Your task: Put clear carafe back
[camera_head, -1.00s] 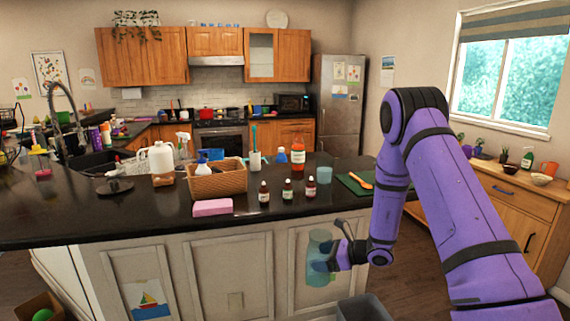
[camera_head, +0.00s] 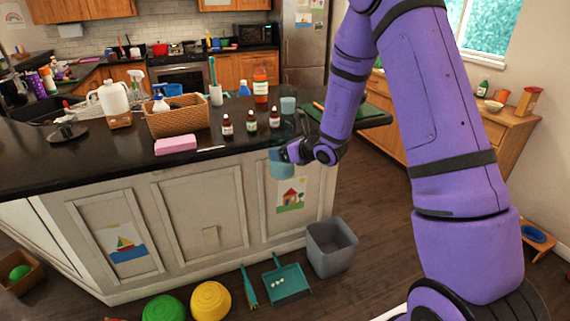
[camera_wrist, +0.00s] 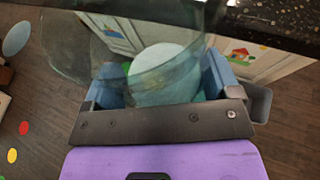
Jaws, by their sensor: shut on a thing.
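The clear carafe (camera_head: 281,165) is see-through and teal-tinted. My gripper (camera_head: 286,152) is shut on it and holds it at the island's front edge, about countertop height, in front of the right cabinet panel. In the wrist view the carafe (camera_wrist: 168,78) lies between the blue finger pads of my gripper (camera_wrist: 162,84). A pale round shape shows through its glass. Its upper outline is faint against the dark counter, so I cannot tell its exact tilt.
A grey bin (camera_head: 331,248) and a teal dustpan (camera_head: 287,284) are on the floor below.

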